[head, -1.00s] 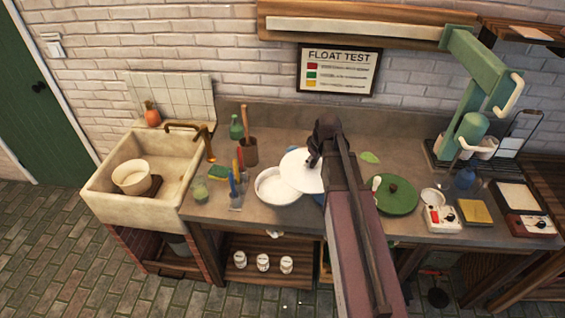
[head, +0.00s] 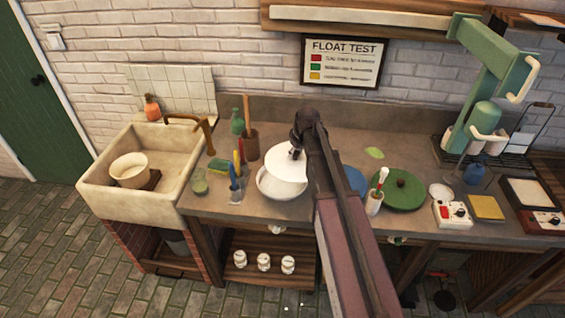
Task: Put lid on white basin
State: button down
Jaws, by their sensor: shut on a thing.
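The white basin (head: 277,192) stands on the counter, left of my arm. The white lid (head: 285,168) is over the basin and covers most of its opening. A crescent of the basin's inside and its front rim show below the lid's edge. I cannot tell whether the lid touches the rim or hangs just above it. My gripper (head: 296,150) is shut on the lid near its top. My arm hides part of the counter behind and to the right.
Left of the basin stand a cup of coloured tools (head: 236,190), a green sponge (head: 218,166) and a brown crock (head: 250,146). The sink (head: 110,200) is farther left. Right of my arm are a blue disc (head: 356,181), a white cup (head: 374,203) and a green lid (head: 405,190).

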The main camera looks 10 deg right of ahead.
aim_at(283, 152)
jog(key=w+a+f+b, duration=0.1)
jog(key=w+f, duration=0.1)
jog(key=w+a+f+b, duration=0.2)
jog(key=shift+w+a+f, duration=0.2)
jog(key=shift+w, duration=0.2)
jog(key=shift+w+a+f, duration=0.1)
jog(key=shift+w+a, duration=0.15)
jog(key=shift+f+b, duration=0.2)
jog(key=shift+b, duration=0.25)
notch_tip(283, 152, down, 8)
jog(key=b, duration=0.8)
jog(key=shift+f, duration=0.1)
dwell(0.5)
jog(key=shift+c, duration=1)
grip_release()
jog(key=shift+o, duration=1)
